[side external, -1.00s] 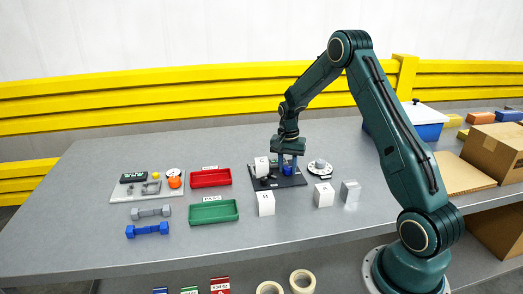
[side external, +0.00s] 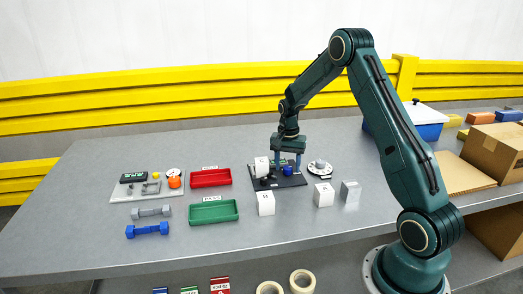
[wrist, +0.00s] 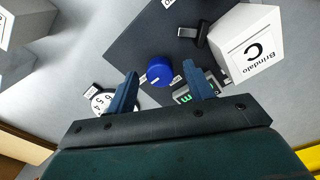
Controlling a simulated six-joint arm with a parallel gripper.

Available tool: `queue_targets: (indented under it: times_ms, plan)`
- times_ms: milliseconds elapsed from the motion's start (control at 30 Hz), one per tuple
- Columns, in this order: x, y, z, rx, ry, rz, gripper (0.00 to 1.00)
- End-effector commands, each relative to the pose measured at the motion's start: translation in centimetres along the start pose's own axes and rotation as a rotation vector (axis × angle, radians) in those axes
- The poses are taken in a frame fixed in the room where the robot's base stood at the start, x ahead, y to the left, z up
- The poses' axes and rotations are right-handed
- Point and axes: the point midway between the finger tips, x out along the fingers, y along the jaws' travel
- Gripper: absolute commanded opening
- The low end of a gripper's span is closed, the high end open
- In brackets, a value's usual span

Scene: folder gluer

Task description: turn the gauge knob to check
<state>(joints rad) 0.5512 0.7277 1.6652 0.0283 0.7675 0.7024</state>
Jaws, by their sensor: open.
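The round blue knob (side external: 288,171) stands on a dark base plate (side external: 294,182). In the wrist view the knob (wrist: 160,70) shows a short pale mark on top. My gripper (side external: 288,162) is above it, pointing down, with its blue fingers apart. In the wrist view the gripper (wrist: 160,76) has one finger to each side of the knob, with visible gaps. A small display with green characters (wrist: 185,98) is partly hidden by the right finger. A white block marked C (wrist: 250,45) stands on the plate.
A white numbered dial (side external: 320,167) is right of the plate. White blocks (side external: 266,203) (side external: 324,194) and a grey block (side external: 350,191) stand in front. Red (side external: 210,178) and green (side external: 213,211) trays, dumbbell-shaped pieces (side external: 147,230) and a panel (side external: 120,195) are left.

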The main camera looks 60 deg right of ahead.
Motion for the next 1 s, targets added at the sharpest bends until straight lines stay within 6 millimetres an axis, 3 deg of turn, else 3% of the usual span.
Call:
queue_targets:
  times_ms: [267, 700, 1000]
  plan:
    - [-3.5, -0.1, -0.1, 0.0, 0.005, -0.004, 0.52]
    - [-10.7, 0.0, 0.0, 0.001, 0.004, -0.003, 0.52]
    - [-13.0, 0.0, 0.0, 0.001, 0.003, -0.002, 0.52]
